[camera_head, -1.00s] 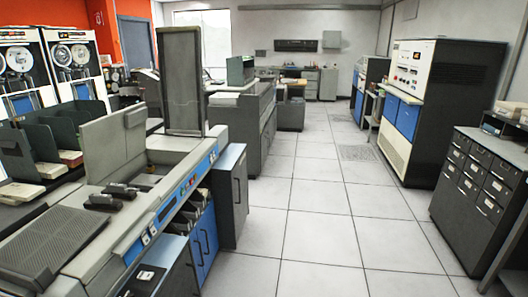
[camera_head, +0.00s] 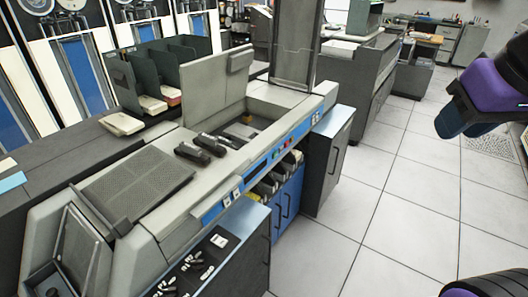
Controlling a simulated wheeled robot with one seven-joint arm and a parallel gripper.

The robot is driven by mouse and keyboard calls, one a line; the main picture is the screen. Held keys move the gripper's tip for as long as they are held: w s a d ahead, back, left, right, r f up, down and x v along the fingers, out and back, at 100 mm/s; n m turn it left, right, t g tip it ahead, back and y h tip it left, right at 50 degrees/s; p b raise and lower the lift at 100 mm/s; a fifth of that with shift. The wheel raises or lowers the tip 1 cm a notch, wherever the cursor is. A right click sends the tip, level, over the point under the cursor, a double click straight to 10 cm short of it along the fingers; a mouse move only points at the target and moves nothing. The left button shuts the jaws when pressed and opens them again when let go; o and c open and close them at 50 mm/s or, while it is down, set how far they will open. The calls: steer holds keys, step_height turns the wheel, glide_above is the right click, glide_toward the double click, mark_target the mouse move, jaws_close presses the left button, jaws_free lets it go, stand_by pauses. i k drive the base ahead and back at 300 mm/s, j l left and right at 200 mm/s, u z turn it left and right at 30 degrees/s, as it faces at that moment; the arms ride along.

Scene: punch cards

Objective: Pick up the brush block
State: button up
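Several small dark blocks lie on top of the grey card machine (camera_head: 150,225). One dark block (camera_head: 192,154) is near the ribbed plate, and another dark block (camera_head: 211,145) is just beyond it. I cannot tell for sure which of these is the brush block. Purple and dark parts of my arm show at the right edge and bottom right, over the floor and well apart from the machine.
A dark ribbed plate (camera_head: 135,183) lies on the machine's near top. An upright grey panel (camera_head: 220,88) stands behind the blocks. A low cabinet (camera_head: 225,255) with small parts on top stands in front. The tiled floor (camera_head: 400,215) at right is open.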

mark_target(223, 141)
steer(key=i+l+u, duration=0.1)
steer(key=i+u, duration=0.25)
steer(key=i+l+u, duration=0.1)
steer(key=u, duration=0.2)
steer(key=i+u, duration=0.1)
steer(key=u, duration=0.3)
steer(key=i+l+u, duration=0.15)
steer(key=l+u, duration=0.8)
steer(key=i+l+u, duration=0.2)
steer(key=l, duration=1.4)
steer(key=k, duration=0.1)
